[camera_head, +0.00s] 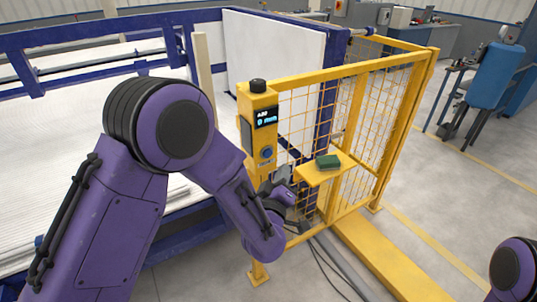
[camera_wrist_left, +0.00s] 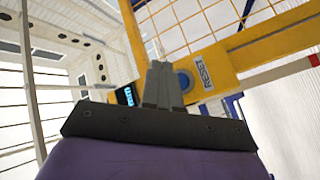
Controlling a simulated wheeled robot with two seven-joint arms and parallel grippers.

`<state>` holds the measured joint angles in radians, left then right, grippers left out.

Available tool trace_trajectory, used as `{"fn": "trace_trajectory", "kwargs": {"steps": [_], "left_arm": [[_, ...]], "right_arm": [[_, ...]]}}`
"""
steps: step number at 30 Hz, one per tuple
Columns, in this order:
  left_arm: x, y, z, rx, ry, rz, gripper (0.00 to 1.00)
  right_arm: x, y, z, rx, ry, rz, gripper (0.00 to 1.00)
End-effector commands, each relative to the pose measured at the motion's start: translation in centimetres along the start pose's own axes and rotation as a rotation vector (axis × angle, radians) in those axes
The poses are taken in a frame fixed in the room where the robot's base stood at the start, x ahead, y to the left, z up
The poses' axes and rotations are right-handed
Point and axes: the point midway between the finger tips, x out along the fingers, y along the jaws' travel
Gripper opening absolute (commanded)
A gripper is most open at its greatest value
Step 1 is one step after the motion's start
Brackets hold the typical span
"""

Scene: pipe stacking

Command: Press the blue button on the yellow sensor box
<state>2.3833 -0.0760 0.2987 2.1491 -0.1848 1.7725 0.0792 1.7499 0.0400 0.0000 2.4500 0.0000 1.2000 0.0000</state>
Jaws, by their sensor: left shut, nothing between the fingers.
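The yellow sensor box (camera_head: 257,125) stands upright at the fence post, with a dark display near its top and a black cap. The blue button (camera_head: 266,153) is on its front face, below the display. In the left wrist view the blue button (camera_wrist_left: 186,80) shows just right of the fingers, beside the RESET label, partly hidden by them. My left gripper (camera_head: 283,174) is just below and right of the button in the head view. Its fingers (camera_wrist_left: 160,70) are shut and empty, pointing at the box; I cannot tell whether they touch it. My right gripper is out of view.
A yellow mesh fence (camera_head: 365,110) runs right of the box. A small yellow shelf (camera_head: 318,174) carries a green block (camera_head: 328,161). A yellow floor beam (camera_head: 385,260) and dark cables lie below. White pipes (camera_head: 60,110) lie behind blue rails at left.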

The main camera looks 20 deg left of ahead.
Motion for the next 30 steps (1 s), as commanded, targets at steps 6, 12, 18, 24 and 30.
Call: {"fn": "trace_trajectory", "kwargs": {"steps": [6, 12, 18, 24, 30], "left_arm": [[2.1, -1.6, -1.5, 0.0, 0.002, -0.002, 0.0], [3.0, -2.3, -2.2, 0.001, 0.0, -0.001, 0.0], [3.1, -2.4, -2.3, 0.001, 0.0, -0.001, 0.0], [3.1, -2.4, -2.3, 0.001, 0.0, -0.001, 0.0], [3.1, -2.3, -2.3, 0.002, -0.001, -0.001, 0.0]], "right_arm": [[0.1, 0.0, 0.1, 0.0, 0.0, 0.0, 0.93], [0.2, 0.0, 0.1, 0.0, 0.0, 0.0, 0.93], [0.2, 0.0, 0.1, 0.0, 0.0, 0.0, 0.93], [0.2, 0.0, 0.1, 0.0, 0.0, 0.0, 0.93], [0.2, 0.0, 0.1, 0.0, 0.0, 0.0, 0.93]]}}
